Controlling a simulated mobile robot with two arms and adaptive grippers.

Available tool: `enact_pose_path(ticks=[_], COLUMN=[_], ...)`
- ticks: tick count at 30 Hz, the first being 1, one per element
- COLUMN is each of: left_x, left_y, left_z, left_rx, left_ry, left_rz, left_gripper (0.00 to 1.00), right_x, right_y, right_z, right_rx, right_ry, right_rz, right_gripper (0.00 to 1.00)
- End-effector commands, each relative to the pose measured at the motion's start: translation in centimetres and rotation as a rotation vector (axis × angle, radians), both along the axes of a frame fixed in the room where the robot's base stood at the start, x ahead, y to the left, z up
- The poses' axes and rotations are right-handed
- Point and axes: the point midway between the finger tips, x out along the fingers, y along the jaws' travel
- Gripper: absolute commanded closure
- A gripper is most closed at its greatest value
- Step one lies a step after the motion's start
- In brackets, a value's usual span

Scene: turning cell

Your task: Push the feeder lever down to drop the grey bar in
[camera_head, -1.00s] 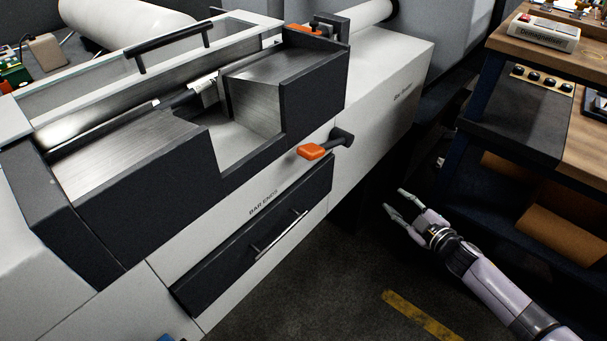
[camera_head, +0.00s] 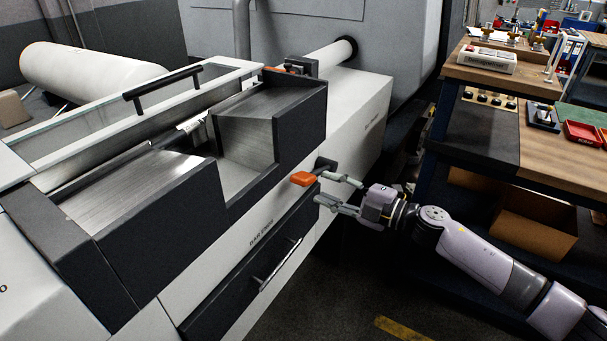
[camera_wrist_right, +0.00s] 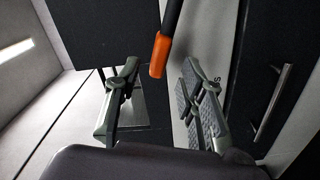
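The feeder lever has an orange grip (camera_head: 303,179) on a dark arm and sticks out of the machine's front, above the drawer. In the right wrist view its orange grip (camera_wrist_right: 160,55) lies beyond and between my finger lines. My right gripper (camera_head: 338,191) is open, its fingertips just right of the orange grip. In the wrist view the open fingers (camera_wrist_right: 158,85) stand well apart with nothing between them. A bar (camera_head: 195,122) shows partly in the feeder's channel; the rest of it is hidden. My left gripper is not in view.
The bar feeder (camera_head: 150,205) fills the left side. A dark drawer with a metal handle (camera_head: 280,264) is under the lever. A second orange grip (camera_head: 275,70) is at the feeder's far end. A wooden workbench (camera_head: 560,150) stands right. Dark floor lies between.

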Motion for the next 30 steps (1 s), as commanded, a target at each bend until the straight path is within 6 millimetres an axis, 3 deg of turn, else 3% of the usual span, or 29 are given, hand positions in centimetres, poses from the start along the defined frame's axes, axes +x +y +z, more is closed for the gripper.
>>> enact_pose_path(ticks=[6,12,23,30], left_x=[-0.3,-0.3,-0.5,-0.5], left_y=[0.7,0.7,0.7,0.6], left_z=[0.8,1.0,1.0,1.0], left_rx=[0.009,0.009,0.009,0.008], left_ry=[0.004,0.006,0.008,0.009], left_rz=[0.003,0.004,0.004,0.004], left_gripper=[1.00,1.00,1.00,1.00], right_x=[2.6,4.0,4.3,4.3], right_y=[3.7,5.4,5.9,5.8], right_z=[0.2,0.0,-0.1,-0.1], right_rx=[0.002,0.000,0.000,0.000], right_ry=[0.000,0.000,0.000,0.000], right_rz=[0.002,-0.001,-0.001,-0.001], right_gripper=[0.63,0.63,0.63,0.78])
